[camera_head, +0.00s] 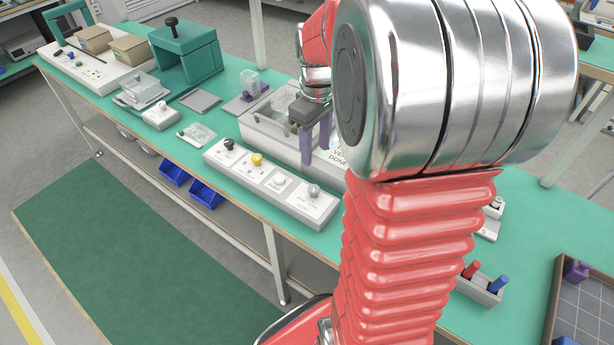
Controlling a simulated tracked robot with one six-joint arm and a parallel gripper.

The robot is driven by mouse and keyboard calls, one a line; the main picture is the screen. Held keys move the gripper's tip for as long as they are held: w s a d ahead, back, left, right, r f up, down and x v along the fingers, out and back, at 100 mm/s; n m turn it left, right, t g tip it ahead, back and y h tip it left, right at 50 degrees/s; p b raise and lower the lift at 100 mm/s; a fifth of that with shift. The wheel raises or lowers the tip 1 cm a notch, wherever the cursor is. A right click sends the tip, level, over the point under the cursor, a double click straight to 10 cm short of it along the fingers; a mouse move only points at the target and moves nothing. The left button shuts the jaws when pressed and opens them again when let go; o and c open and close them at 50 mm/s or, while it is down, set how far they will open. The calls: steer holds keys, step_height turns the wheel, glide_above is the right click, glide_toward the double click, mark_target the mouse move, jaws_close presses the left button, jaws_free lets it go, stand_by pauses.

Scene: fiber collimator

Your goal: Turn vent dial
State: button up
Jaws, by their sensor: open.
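A long light-grey control panel (232,171) lies along the front of the green bench. At its right end is a round silver-grey dial (314,190) with small print below it, too small to read surely; it appears to be the vent dial. Left of it are a white knob (280,180), a yellow button (257,159) and a black knob (229,145). My gripper (315,153), with purple fingers, is open and points down. Nothing shows between the fingers.
A grey box with a clear lid (262,126) stands behind the panel. A label ending in "DONE" (338,157) is partly hidden by my gripper. My red and silver arm covers much of the bench's right side. A grey holder (478,288) with red and blue pegs is at right.

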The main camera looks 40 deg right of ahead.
mark_target(314, 189)
step_height(314, 189, down, 14)
steer(key=shift+r, duration=0.1)
stand_by(0.9)
steer(key=shift+c, duration=0.4)
steer(key=c, duration=0.9)
steer(key=shift+a, duration=0.25)
steer(key=shift+c, duration=0.4)
steer(key=shift+d, duration=0.15)
